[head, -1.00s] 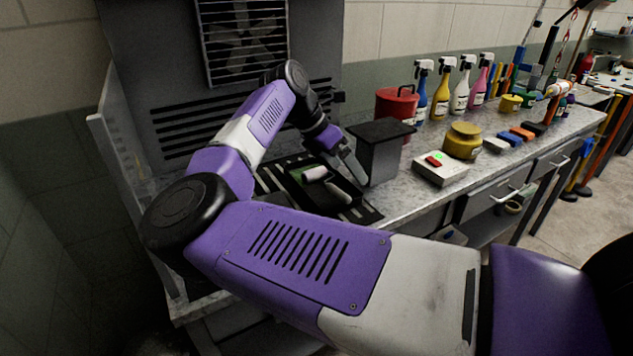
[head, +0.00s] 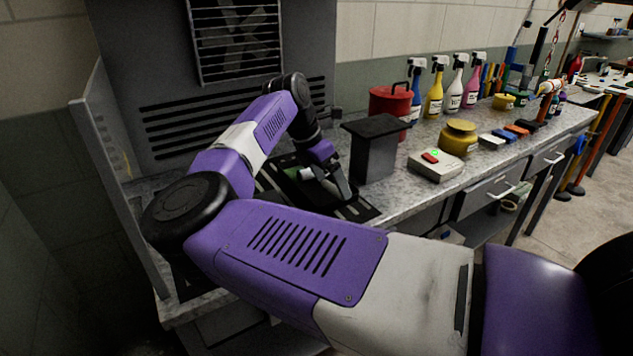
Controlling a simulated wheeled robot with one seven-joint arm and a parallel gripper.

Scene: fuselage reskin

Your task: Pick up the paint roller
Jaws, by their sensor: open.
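The paint roller (head: 303,174), with a green and whitish end showing, lies in a black tray (head: 289,182) on the bench. My gripper (head: 341,188) points down over the right part of the tray, just right of the roller's visible end. Its jaws are open, and they hide part of the tray and whatever lies under them. I cannot tell whether a finger touches the roller.
A dark grey box (head: 373,153) stands close to the right of my gripper. A red can (head: 390,103), a yellow pot (head: 459,138) and a pale box with buttons (head: 436,165) stand farther right. A vented grey panel (head: 165,75) rises behind the tray.

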